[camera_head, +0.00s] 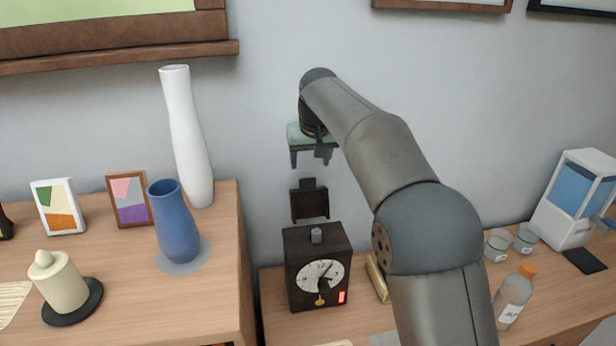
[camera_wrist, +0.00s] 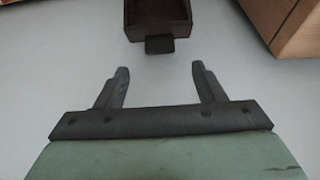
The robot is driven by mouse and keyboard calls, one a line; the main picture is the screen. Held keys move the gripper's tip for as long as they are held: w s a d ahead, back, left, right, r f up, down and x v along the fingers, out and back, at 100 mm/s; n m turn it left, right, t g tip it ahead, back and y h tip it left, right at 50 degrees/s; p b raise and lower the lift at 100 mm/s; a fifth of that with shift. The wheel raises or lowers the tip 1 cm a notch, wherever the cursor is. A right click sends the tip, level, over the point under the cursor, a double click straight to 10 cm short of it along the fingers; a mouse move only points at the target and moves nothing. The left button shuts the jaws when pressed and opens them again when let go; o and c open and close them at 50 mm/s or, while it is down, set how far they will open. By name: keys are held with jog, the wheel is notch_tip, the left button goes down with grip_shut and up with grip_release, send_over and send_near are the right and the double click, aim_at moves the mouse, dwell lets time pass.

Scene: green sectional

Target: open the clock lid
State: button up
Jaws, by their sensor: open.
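The clock (camera_head: 319,277) is a dark brown box with a round white dial and a small grey knob on its top, upright on the low wooden surface. Just above it in the head view is a dark brown, hollow, frame-like piece (camera_head: 309,205) with a small tab at its upper edge. It looks like a raised lid, but I cannot tell how it joins the clock. It also shows in the wrist view (camera_wrist: 160,13), tab towards me. My gripper (camera_head: 309,157) is open and empty, above that piece and apart from it. Its two fingers also show in the wrist view (camera_wrist: 160,72).
A higher wooden cabinet (camera_head: 225,265) stands left of the clock, bearing a blue vase (camera_head: 175,222), a white vase (camera_head: 187,135) and picture frames. A gold bar-shaped object (camera_head: 377,279) lies right of the clock. A bottle (camera_head: 514,297) stands further right. Bare wall surrounds my gripper.

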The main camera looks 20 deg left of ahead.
aim_at(308, 179)
jog(key=p+x, duration=0.1)
jog(key=x, duration=0.7)
